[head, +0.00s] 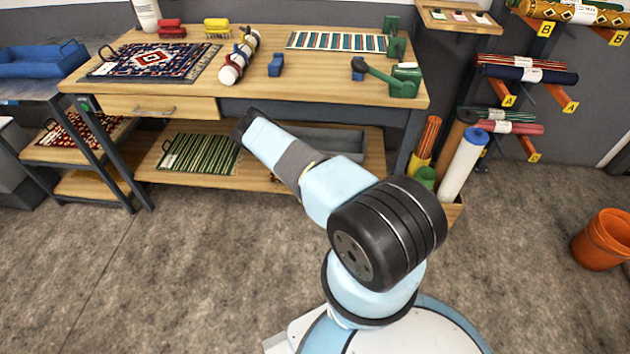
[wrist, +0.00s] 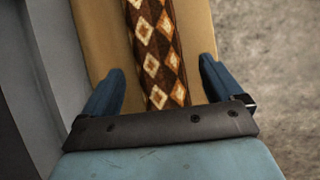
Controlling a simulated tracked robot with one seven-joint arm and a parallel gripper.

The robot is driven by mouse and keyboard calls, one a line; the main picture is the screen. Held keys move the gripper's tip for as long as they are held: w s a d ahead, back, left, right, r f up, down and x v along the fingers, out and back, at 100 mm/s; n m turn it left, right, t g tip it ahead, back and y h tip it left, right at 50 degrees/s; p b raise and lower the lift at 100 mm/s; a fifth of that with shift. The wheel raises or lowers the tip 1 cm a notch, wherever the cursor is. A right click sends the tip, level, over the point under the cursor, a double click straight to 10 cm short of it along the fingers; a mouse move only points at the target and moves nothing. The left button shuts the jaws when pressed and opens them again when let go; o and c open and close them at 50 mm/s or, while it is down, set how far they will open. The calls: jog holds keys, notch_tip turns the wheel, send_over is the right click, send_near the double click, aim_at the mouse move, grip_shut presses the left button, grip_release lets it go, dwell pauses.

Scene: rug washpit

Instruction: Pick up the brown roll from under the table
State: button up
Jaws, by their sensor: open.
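The brown roll (wrist: 158,50) shows in the wrist view as a long brown piece with orange and cream diamonds. It lies on a wooden surface (wrist: 196,40) and runs from the top edge down between my fingers. My gripper (wrist: 160,80) is open, with one blue finger on each side of the roll and a gap on both sides. I cannot tell whether the fingers are level with the roll or above it. In the head view my arm hides most of the roll and my gripper, in front of the table's lower shelf (head: 150,168).
The table top (head: 330,85) is above the lower shelf. A green striped rug (head: 200,153) and a grey tray (head: 335,140) sit on that shelf. A table leg (head: 410,140) and a bin of upright rolls (head: 462,165) stand to the right. The floor in front is clear.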

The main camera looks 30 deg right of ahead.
jog(key=shift+x, duration=1.2)
